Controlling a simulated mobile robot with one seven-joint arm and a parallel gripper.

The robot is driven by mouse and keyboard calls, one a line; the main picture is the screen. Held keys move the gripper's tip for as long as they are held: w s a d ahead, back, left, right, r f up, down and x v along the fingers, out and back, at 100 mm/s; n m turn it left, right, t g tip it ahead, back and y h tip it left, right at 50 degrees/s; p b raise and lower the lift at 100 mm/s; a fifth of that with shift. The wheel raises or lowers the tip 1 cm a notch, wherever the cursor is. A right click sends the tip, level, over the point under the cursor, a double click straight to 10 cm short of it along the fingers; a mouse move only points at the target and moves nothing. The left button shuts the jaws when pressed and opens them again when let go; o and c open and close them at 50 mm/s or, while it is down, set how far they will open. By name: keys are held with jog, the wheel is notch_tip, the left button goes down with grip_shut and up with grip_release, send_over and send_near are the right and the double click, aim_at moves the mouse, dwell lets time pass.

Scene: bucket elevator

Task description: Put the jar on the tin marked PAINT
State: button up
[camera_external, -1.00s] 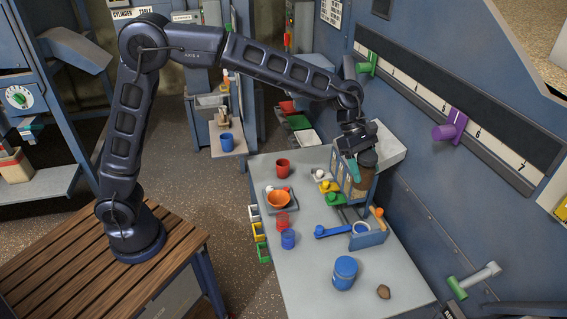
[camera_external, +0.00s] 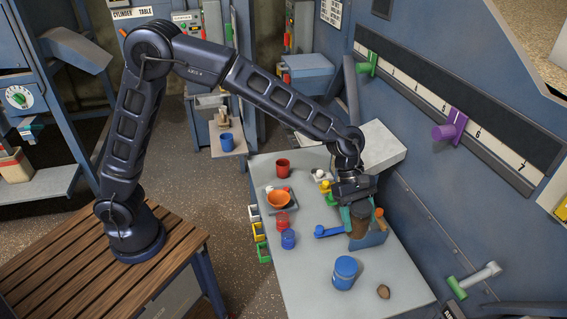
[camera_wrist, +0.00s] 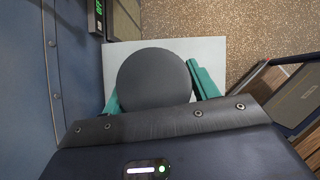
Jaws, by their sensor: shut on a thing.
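The jar (camera_external: 360,223) is brown with a dark round lid. My gripper (camera_external: 358,226) is shut on it, teal fingers on either side. In the wrist view the dark lid (camera_wrist: 154,78) hides most of the jar, between the teal fingers (camera_wrist: 205,80). In the external view the jar is in front of a blue holder near the wall; I cannot tell whether they touch. A blue tin (camera_external: 344,273) stands on the table, below and left of the jar in the picture. No PAINT marking is readable on it.
The blue holder (camera_external: 373,240) and a blue-handled tool (camera_external: 330,231) are close to the jar. A brown lump (camera_external: 383,291) lies right of the tin.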

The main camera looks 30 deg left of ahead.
notch_tip(320, 180, down, 17)
jog(key=shift+r, duration=0.15)
dwell(0.5)
jog(key=o, duration=1.2)
